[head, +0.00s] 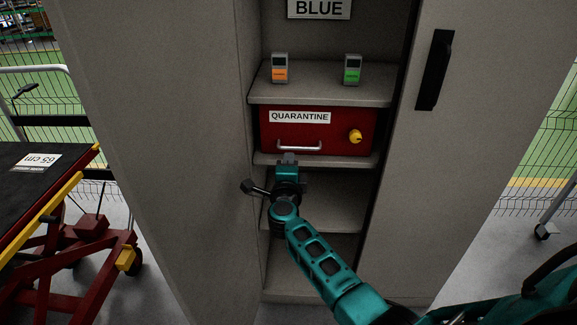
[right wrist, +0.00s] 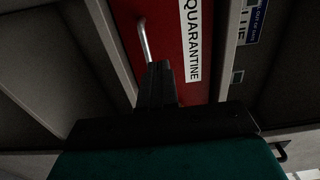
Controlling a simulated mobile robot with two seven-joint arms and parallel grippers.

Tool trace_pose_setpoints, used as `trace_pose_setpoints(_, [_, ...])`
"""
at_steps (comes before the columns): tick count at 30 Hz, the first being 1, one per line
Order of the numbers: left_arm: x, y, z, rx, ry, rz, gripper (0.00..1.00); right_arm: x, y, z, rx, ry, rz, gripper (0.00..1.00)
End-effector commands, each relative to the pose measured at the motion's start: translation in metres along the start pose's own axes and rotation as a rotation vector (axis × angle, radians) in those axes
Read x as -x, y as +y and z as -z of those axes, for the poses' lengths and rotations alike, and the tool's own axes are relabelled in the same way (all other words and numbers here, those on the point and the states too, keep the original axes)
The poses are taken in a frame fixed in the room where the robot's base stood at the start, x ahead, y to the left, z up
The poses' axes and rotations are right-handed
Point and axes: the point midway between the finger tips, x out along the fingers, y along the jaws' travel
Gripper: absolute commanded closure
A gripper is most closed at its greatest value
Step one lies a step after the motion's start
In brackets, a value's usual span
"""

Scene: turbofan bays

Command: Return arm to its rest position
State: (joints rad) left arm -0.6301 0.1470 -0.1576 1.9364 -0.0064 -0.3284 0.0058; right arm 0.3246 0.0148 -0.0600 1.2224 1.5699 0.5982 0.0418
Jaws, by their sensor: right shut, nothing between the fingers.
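My right arm reaches up from the lower right of the head view into the open cabinet. My right gripper (head: 288,158) is just below the handle of the red QUARANTINE drawer (head: 345,134). In the right wrist view the gripper's fingers (right wrist: 157,72) are shut and empty, beside the drawer's silver handle (right wrist: 146,42). I cannot tell whether they touch the drawer front. My left gripper is not in view.
The grey cabinet (head: 200,130) has a door with a black handle (head: 434,70) at right. Two small devices, one orange-labelled (head: 280,68) and one green-labelled (head: 352,70), stand on the shelf above the drawer. A red lift cart (head: 75,235) stands at left. The lower shelves look empty.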

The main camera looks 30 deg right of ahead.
Motion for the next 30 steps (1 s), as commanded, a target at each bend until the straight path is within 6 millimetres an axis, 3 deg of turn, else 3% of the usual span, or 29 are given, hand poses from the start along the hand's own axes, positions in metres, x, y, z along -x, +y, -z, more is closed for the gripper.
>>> trace_pose_setpoints(6, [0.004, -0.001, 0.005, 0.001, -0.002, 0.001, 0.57, 0.029, 0.0, 0.0, 0.0, 0.001, -0.001, 1.0])
trace_pose_setpoints(15, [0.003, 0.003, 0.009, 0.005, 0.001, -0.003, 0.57, 0.036, 0.001, 0.0, 0.01, -0.005, 0.003, 1.0])
trace_pose_setpoints(19, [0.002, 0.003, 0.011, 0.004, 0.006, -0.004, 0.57, 0.051, 0.004, -0.001, 0.112, -0.072, 0.043, 1.0])
trace_pose_setpoints(23, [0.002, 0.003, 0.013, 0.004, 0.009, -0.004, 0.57, 0.089, 0.015, -0.009, 0.348, -0.232, 0.119, 1.0])
trace_pose_setpoints(30, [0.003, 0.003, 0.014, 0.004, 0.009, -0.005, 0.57, 0.194, 0.065, -0.019, 0.908, -0.612, 0.2, 1.0])
